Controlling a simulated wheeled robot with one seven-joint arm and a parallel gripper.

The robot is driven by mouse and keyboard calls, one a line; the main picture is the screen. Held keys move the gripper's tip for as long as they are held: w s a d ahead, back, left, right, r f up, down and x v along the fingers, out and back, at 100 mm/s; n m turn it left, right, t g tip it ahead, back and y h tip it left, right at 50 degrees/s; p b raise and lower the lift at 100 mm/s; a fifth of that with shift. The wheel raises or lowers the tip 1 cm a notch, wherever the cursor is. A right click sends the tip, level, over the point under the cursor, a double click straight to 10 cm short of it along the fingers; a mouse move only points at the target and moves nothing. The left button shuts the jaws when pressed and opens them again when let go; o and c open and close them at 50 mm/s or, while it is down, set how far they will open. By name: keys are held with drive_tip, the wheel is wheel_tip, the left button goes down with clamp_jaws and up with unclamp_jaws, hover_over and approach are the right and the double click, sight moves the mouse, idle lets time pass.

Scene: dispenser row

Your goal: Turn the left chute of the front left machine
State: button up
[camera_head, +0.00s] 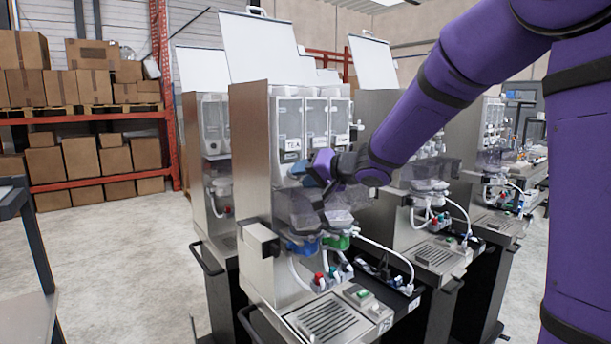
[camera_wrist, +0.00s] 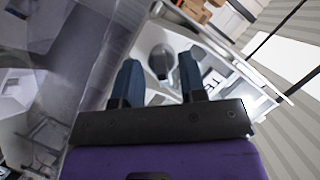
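My gripper (camera_head: 308,168) is at the front of this machine, just below the TEA canister. In the wrist view my gripper (camera_wrist: 159,72) has its two dark blue fingers apart. A grey rounded part (camera_wrist: 160,60), which looks like the left chute, shows between and beyond the fingers. I cannot tell whether they touch it. In the head view the chute is hidden behind my gripper.
Clear mixing bowls (camera_head: 345,196), blue and green fittings and white hoses sit below my gripper. A drip tray (camera_head: 327,320) is at the bottom. Similar machines (camera_head: 436,255) stand close on the right and behind. Open floor (camera_head: 130,255) is on the left.

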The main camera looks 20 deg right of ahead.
clamp_jaws()
drive_tip(key=shift+n, duration=0.3)
drive_tip(key=shift+s+a+r+n+h, duration=0.1)
drive_tip(key=shift+a+n+h, duration=0.05)
drive_tip(key=shift+n+h, duration=1.1)
drive_tip(key=shift+a+n+h, duration=0.1)
drive_tip(key=shift+n+h, duration=0.75)
drive_tip(key=shift+n, duration=0.7)
drive_tip(key=shift+t, duration=0.3)
